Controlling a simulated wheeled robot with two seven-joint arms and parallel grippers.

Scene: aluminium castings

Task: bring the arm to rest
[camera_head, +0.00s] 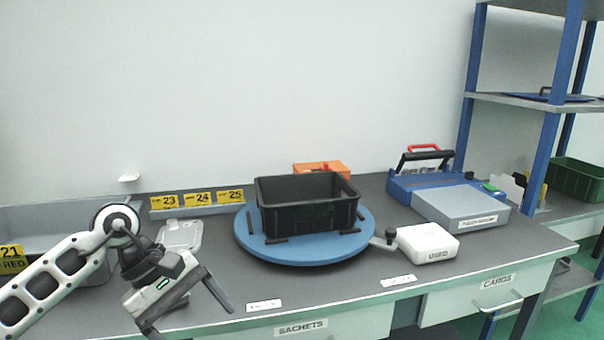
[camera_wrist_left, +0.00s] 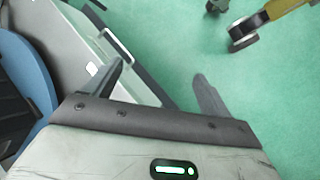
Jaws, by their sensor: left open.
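My left arm comes in from the left in the head view. Its gripper (camera_head: 193,321) is open and empty above the front left part of the grey workbench (camera_head: 350,275). In the left wrist view the two fingers of the gripper (camera_wrist_left: 160,72) are spread apart with nothing between them, against the bench front and the green floor. My right gripper is in neither view.
A black crate (camera_head: 308,213) stands on a blue turntable (camera_head: 300,249) mid-bench. A clear-looking container (camera_head: 181,234) sits behind my gripper. Blue shelving (camera_head: 548,110) stands at right.

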